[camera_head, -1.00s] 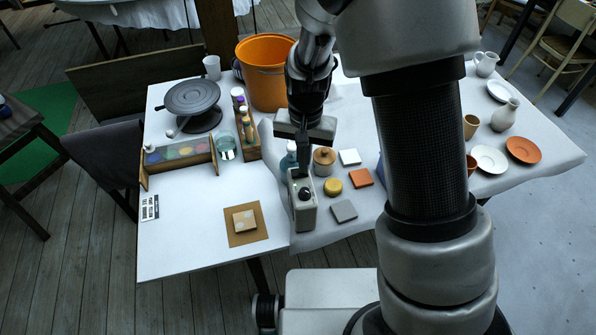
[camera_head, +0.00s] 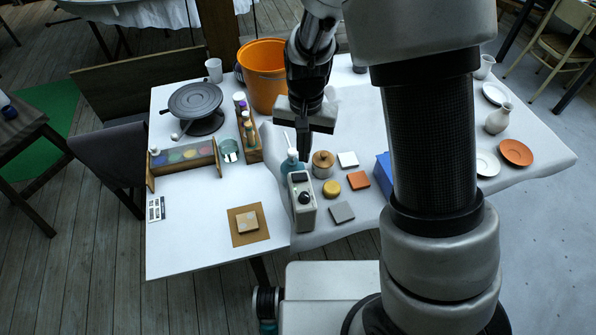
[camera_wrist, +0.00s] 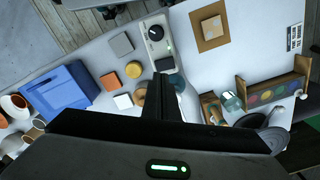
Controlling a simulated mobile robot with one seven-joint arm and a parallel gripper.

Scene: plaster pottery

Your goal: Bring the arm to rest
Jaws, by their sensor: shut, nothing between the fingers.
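My gripper (camera_head: 303,150) is shut and empty. In the head view it hangs fingers down above the table (camera_head: 190,260), near the teal bottle (camera_head: 290,167) and the lidded wooden jar (camera_head: 323,163). My arm's thick column hides part of the table's right side in the head view.
Near my gripper stand a grey device with a knob (camera_head: 302,202), an orange bucket (camera_head: 263,75), a bottle rack (camera_head: 247,135) and a blue box (camera_wrist: 62,90). Small tiles (camera_head: 342,212) lie beside the device. The table's front left is mostly clear around a brown board (camera_head: 247,238).

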